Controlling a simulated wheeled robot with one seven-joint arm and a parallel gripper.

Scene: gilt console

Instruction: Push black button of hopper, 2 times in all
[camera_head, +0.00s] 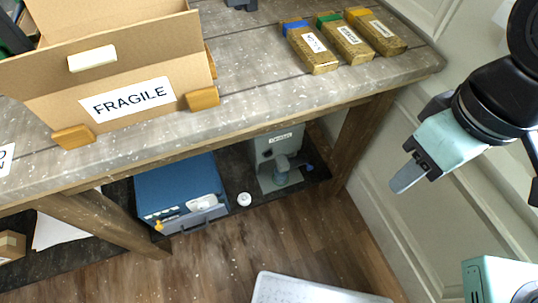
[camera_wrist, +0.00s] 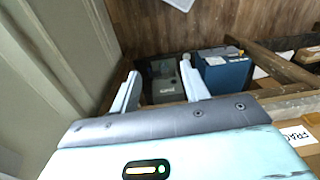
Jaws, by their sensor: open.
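The hopper (camera_head: 277,158) looks like a grey-green machine with a small label, standing on the dark lower shelf under the table. It also shows in the wrist view (camera_wrist: 165,82), between and beyond my fingers. I cannot make out a black button on it in either view. My gripper (camera_head: 407,175) is to the right of the table in the head view, well apart from the hopper. In the wrist view my gripper (camera_wrist: 160,76) has its two fingers spread with nothing between them.
A blue box-like machine (camera_head: 180,187) and a small white round object (camera_head: 244,199) are left of the hopper. The tabletop (camera_head: 250,65) overhangs the shelf, with a table leg (camera_head: 358,142) at right. A FRAGILE carton (camera_head: 150,75) stands on top. A panelled wall (camera_head: 385,215) is at right.

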